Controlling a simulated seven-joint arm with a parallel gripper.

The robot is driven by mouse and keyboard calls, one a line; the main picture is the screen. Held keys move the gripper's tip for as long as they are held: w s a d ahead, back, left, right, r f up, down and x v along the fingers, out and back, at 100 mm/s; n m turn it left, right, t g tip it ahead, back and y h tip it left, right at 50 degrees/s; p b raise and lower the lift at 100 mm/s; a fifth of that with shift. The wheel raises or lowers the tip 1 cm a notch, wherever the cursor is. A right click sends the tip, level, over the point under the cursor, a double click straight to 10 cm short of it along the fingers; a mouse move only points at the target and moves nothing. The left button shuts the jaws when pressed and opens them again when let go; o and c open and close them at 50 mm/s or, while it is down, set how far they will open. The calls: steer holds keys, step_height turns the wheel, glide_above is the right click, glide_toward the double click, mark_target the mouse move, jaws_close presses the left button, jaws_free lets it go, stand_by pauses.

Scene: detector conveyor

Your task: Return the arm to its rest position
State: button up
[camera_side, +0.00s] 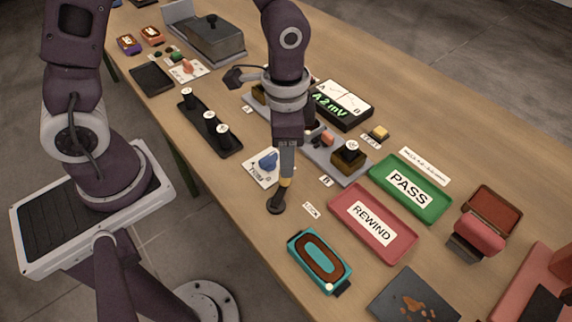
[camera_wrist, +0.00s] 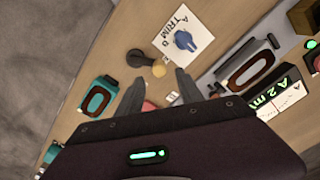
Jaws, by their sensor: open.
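My gripper (camera_side: 286,165) points down over the front part of the table in the side view. In the wrist view its two fingers (camera_wrist: 158,92) are spread apart with nothing held between them. A black lever base with a yellowish knob (camera_side: 276,202) stands just below the fingertips in the side view. In the wrist view that knob (camera_wrist: 158,70) lies just beyond the fingers; whether they touch it I cannot tell. The table (camera_side: 262,250) lies under the work. The arm is bent over the table, and no mark of a rest position shows.
A TRIM card with a blue knob (camera_side: 267,163) and the meter reading "A 2 mV" (camera_side: 342,108) are close by. The green PASS tray (camera_side: 432,206), red REWIND tray (camera_side: 398,248) and teal cassette (camera_side: 298,248) lie to the right. A dark rack (camera_side: 187,112) stands left.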

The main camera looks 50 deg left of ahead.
steer(key=shift+r, duration=0.95)
steer(key=s+a+r+n+t, duration=0.2)
steer(key=s+a+r+n, duration=0.1)
steer(key=s+r, duration=0.3)
steer(key=s+a+r+n+t, duration=0.3)
steer(key=s+a+r+n, duration=0.1)
steer(key=r, duration=0.6)
steer(key=shift+s+a+r+t, duration=0.35)
steer(key=shift+s+a, duration=0.4)
steer(key=shift+s, duration=0.5)
